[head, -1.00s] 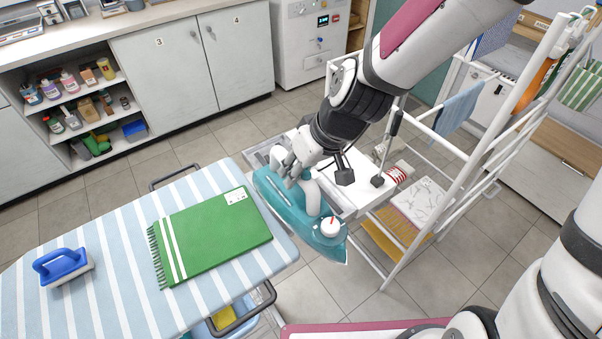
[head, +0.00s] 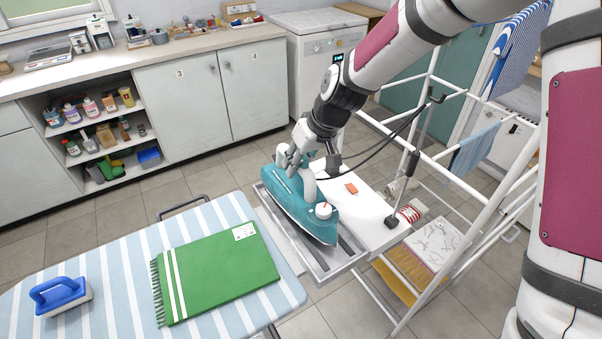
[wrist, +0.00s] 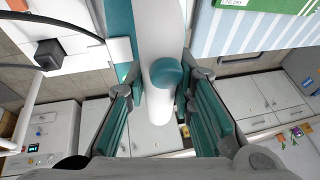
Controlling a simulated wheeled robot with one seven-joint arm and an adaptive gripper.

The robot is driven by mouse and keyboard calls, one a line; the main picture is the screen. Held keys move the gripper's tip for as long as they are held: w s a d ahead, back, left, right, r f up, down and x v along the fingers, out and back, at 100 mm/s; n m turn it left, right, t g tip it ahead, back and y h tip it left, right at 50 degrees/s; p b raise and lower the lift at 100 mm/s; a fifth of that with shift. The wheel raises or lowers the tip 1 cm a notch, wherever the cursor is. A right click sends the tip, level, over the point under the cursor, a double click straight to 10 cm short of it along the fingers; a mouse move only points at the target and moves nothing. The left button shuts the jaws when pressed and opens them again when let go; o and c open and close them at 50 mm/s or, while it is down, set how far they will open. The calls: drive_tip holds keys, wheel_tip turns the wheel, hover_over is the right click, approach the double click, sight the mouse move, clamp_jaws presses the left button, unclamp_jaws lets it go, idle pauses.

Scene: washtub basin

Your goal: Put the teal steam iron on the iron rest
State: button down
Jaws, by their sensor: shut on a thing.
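The teal steam iron (head: 297,203) with a white handle is at or just over the iron rest (head: 338,262), a grey metal tray with dark strips at the right end of the ironing board. Whether its soleplate touches the tray, I cannot tell. My gripper (head: 292,162) is shut on the iron's handle from above. In the wrist view the white handle (wrist: 160,75) runs between the two teal-padded fingers of my gripper (wrist: 160,110). The iron's underside is hidden.
A folded green towel (head: 218,272) and a blue brush (head: 60,295) lie on the striped ironing board (head: 120,270). A white shelf with an orange item (head: 351,188) adjoins the rest. A white drying rack (head: 455,200) stands to the right.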

sight(297, 182)
drive_tip(key=shift+w+a+r, duration=0.1)
drive_tip(key=shift+w, duration=0.15)
drive_tip(key=shift+f+p, duration=0.35)
drive_tip(key=shift+f, duration=1.5)
drive_tip(key=c, duration=1.4)
unclamp_jaws()
drive_tip(key=shift+f, duration=0.1)
drive_tip(key=shift+o, duration=0.2)
